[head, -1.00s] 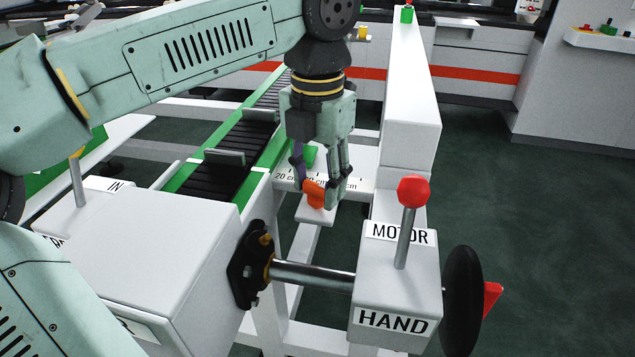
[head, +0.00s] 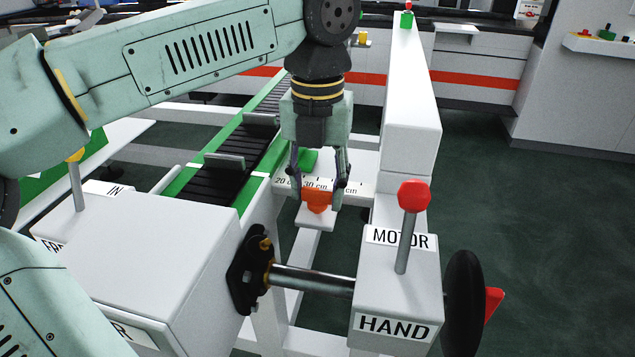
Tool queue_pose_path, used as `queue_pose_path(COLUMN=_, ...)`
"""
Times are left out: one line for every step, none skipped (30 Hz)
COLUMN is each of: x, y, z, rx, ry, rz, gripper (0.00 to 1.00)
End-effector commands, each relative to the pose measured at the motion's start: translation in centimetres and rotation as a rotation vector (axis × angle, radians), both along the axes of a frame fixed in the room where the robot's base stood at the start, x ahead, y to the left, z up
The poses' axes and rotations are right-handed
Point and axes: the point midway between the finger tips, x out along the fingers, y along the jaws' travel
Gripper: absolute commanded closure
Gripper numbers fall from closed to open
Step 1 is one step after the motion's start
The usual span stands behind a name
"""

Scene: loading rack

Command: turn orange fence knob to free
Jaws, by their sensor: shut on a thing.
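The orange fence knob (head: 317,201) sits on a small white block at the near end of the scale plate (head: 355,186), which carries centimetre marks. My gripper (head: 318,190) points straight down over it and is shut on the knob, one finger on its left and one on its right. The fingertips partly cover the knob's sides. A green piece (head: 307,160) lies just behind the fingers, partly hidden by them.
A red-knobbed lever (head: 413,196) stands on the MOTOR/HAND box (head: 397,290) at the near right, beside a black handwheel (head: 463,300). A metal shaft (head: 310,280) runs in front of the knob. The conveyor (head: 225,165) lies to the left, a white beam (head: 410,100) to the right.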

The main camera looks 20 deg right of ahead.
Motion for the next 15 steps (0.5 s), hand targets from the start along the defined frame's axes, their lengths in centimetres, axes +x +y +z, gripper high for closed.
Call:
queue_pose_path(x=-0.02, y=0.02, z=0.01, rx=0.001, ry=0.001, rz=0.0, gripper=0.86)
queue_pose_path(x=-0.02, y=0.02, z=0.01, rx=0.001, ry=0.001, rz=-0.001, gripper=0.86)
queue_pose_path(x=-0.02, y=0.02, z=0.01, rx=0.001, ry=0.001, rz=-0.001, gripper=0.86)
queue_pose_path(x=-0.02, y=0.02, z=0.01, rx=0.001, ry=0.001, rz=-0.001, gripper=0.86)
queue_pose_path(x=-0.02, y=0.02, z=0.01, rx=0.001, ry=0.001, rz=-0.001, gripper=0.86)
queue_pose_path(x=-0.02, y=0.02, z=0.0, rx=0.001, ry=0.001, rz=-0.001, gripper=0.56)
queue_pose_path(x=-0.02, y=0.03, z=0.0, rx=0.001, ry=0.001, rz=-0.001, gripper=0.54)
queue_pose_path(x=-0.02, y=0.02, z=0.0, rx=0.001, ry=0.001, rz=-0.001, gripper=0.52)
queue_pose_path(x=-0.02, y=0.02, z=0.0, rx=0.001, ry=0.001, rz=-0.001, gripper=0.49)
queue_pose_path(x=-0.02, y=0.02, z=0.0, rx=0.001, ry=0.001, rz=-0.001, gripper=0.47)
queue_pose_path(x=-0.02, y=0.01, z=0.0, rx=0.001, ry=0.001, rz=-0.001, gripper=0.45)
queue_pose_path(x=-0.02, y=0.01, z=0.0, rx=0.001, ry=0.001, rz=-0.002, gripper=0.43)
queue_pose_path(x=-0.02, y=0.01, z=0.0, rx=0.001, ry=0.001, rz=-0.002, gripper=0.41)
queue_pose_path(x=-0.02, y=0.01, z=0.0, rx=0.001, ry=0.001, rz=-0.002, gripper=0.39)
queue_pose_path(x=-0.02, y=0.01, z=0.0, rx=0.001, ry=0.001, rz=-0.002, gripper=0.38)
